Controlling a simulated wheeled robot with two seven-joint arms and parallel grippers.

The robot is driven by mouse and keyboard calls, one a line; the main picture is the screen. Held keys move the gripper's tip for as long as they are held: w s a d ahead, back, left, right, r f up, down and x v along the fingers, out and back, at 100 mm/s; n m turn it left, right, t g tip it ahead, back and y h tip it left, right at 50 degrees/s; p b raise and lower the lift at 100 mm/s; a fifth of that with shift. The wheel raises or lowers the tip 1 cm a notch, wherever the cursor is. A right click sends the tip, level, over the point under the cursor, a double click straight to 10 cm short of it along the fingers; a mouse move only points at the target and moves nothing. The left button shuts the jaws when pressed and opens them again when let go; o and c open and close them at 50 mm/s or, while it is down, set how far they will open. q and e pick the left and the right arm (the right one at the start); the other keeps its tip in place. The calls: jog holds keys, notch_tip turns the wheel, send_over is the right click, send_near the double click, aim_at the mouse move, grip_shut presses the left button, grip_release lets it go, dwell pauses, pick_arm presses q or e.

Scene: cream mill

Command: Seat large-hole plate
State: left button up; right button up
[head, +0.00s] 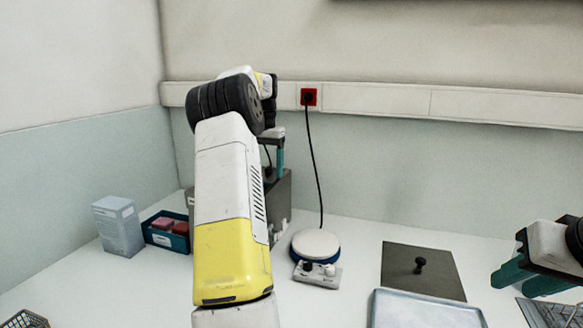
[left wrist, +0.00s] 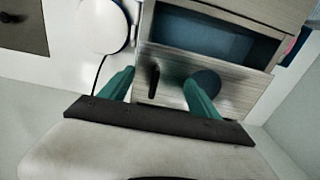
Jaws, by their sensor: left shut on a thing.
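My left gripper (head: 276,152) is raised in front of the grey mill housing (head: 284,200), partly hidden by my own arm. In the left wrist view its teal fingers (left wrist: 158,92) stand apart with a slim dark upright piece (left wrist: 152,78) between them. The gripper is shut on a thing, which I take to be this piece. A dark round disc (left wrist: 205,80) shows beside the right-hand finger. I cannot make out a large-hole plate for certain. A dark square plate with a black knob (head: 420,264) lies on the table. My right gripper (head: 525,278) is open at the right edge, apart from it.
The housing has an open blue-lined cavity (left wrist: 212,38). A white round device (head: 315,245) with a cord stands right of it. A pale tray (head: 425,312) lies at the front. A blue bin (head: 165,240) and a carton (head: 118,226) stand left. A ribbed dark item (head: 552,314) lies front right.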

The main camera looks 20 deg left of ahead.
pick_arm(q)
jog(key=shift+f, duration=0.35)
dwell(0.5)
jog(key=o, duration=1.3)
jog(key=shift+o, duration=0.5)
jog(key=shift+r, duration=1.5)
jog(key=shift+r, duration=1.5)
